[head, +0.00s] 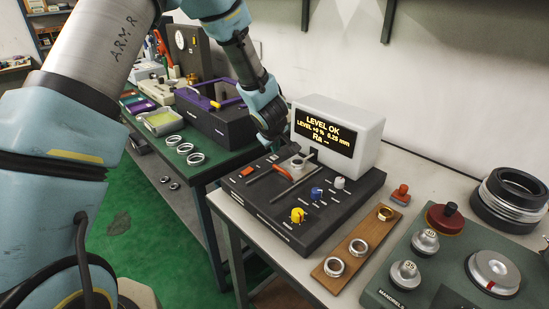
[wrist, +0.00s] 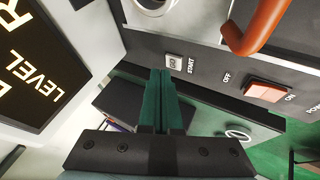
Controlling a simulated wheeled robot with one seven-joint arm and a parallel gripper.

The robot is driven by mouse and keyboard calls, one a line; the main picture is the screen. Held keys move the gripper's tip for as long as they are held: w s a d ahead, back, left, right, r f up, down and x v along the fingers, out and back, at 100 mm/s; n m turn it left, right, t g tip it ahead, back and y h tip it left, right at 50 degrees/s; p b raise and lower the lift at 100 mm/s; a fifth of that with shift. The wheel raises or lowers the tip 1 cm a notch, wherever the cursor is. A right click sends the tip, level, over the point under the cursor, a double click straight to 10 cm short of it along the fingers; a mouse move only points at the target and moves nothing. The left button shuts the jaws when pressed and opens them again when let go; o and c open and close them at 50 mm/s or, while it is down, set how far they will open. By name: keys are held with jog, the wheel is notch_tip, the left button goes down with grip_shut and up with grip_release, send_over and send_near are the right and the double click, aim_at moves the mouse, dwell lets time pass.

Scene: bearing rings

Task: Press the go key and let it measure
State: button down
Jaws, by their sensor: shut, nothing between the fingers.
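The measuring instrument (head: 300,215) is a dark console with a white display box (head: 366,138). Its screen (head: 323,132) reads LEVEL OK, LEVEL +0 %, 0.25 mm and Ra with dashes. A small pale key (wrist: 174,61) labelled START shows in the wrist view. My gripper (wrist: 160,72) is shut and empty, its green fingertips just below that key in the picture; I cannot tell whether they touch it. In the head view my gripper (head: 271,142) is at the console's back left, beside the display box.
A red power switch (wrist: 266,92) and an orange-red handle (wrist: 262,28) are close by. A metal ring (head: 297,162) sits on the console. Yellow, blue and white knobs are nearer the front. A wooden strip (head: 350,247) with rings lies to the right.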

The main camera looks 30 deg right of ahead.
aim_at(275, 158)
jog(key=shift+f, duration=0.4)
jog(key=shift+f+b, duration=0.35)
jog(key=shift+b, duration=0.05)
dwell(0.4)
jog(key=shift+r, duration=0.1)
jog(key=shift+r+p, duration=0.7)
jog(key=shift+p, duration=0.1)
notch_tip(275, 158, up, 5)
jog(key=p, duration=0.5)
jog(key=shift+r, duration=0.1)
dwell(0.5)
